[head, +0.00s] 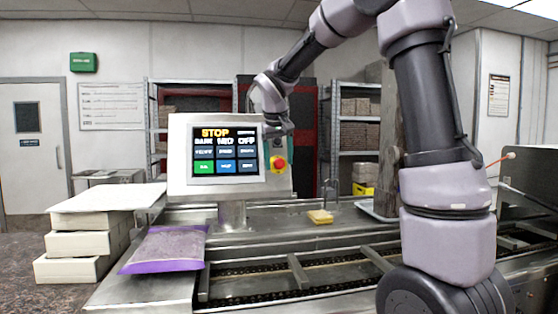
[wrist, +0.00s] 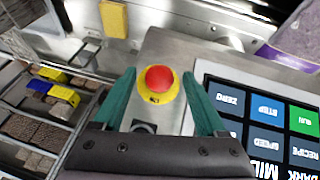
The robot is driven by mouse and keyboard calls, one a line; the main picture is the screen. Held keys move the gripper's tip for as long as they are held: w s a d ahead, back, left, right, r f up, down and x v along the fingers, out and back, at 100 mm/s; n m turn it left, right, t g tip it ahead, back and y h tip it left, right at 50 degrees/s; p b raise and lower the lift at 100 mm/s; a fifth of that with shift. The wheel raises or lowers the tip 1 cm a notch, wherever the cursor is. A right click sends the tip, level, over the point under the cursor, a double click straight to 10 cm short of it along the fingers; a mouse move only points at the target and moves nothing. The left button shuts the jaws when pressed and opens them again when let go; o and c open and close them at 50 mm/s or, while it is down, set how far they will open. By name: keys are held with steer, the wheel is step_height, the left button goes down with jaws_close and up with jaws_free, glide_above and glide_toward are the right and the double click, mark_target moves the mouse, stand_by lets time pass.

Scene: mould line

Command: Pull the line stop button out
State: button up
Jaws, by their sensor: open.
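The line stop button is a red mushroom knob on a yellow collar (head: 278,164), on the right side of the control panel (head: 180,165). In the wrist view the red knob (wrist: 159,79) shows from the front, between the tips of my gripper (wrist: 162,82). The green fingers stand apart, one on each side of the button, and no contact with it is visible. In the head view my gripper (head: 280,128) is just above the button. The panel's screen (head: 226,150) reads STOP at the top.
Below the panel runs a conveyor (head: 300,270) with a yellow sponge (head: 320,216) on its edge. A purple bag (head: 165,250) lies at the left end, beside stacked white boxes (head: 85,242). Shelves (head: 345,130) with brown blocks stand behind.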

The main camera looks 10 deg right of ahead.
steer(key=shift+f, duration=0.1)
jaws_close()
stand_by(1.4)
